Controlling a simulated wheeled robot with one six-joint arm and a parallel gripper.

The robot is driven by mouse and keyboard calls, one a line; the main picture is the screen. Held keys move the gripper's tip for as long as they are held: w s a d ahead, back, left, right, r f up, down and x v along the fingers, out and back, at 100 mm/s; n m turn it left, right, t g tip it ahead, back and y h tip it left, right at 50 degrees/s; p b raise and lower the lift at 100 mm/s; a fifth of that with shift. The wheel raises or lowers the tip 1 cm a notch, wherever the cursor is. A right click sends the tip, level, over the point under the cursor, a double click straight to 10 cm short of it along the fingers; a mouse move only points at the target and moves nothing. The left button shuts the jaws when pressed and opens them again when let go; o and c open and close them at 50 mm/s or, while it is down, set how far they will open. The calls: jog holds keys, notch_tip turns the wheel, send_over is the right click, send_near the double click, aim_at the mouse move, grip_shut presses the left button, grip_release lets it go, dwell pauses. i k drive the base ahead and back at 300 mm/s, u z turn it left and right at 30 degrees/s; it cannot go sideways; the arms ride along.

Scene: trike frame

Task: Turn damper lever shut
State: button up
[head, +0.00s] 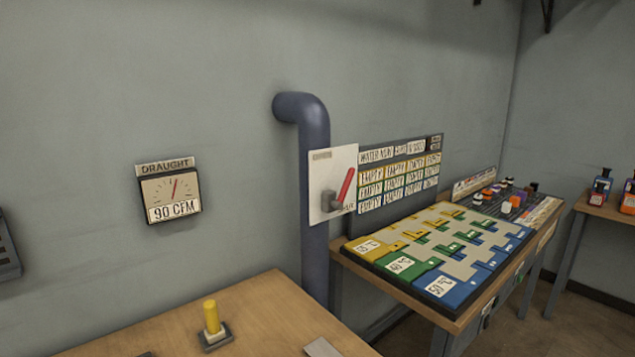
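The damper lever (346,186) is a red handle on a grey pivot block (329,201). It tilts up and to the right. It is mounted on a white plate (322,168) fixed to a blue-grey duct pipe (316,255) that comes out of the wall and bends downward. Small lettering on the plate near the lever is too small to read surely. My gripper is not in the head view, and nothing touches the lever.
A draught gauge (171,195) on the wall reads 90 CFM. A wooden table (255,310) in front carries a yellow upright peg (211,317). A bench with a coloured board (460,243) stands right of the pipe, below a label panel (400,165). Bottles (600,186) stand far right.

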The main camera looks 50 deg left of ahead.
aim_at(339, 204)
jog(key=u, duration=0.9)
jog(key=i, duration=0.9)
jog(key=u, duration=0.9)
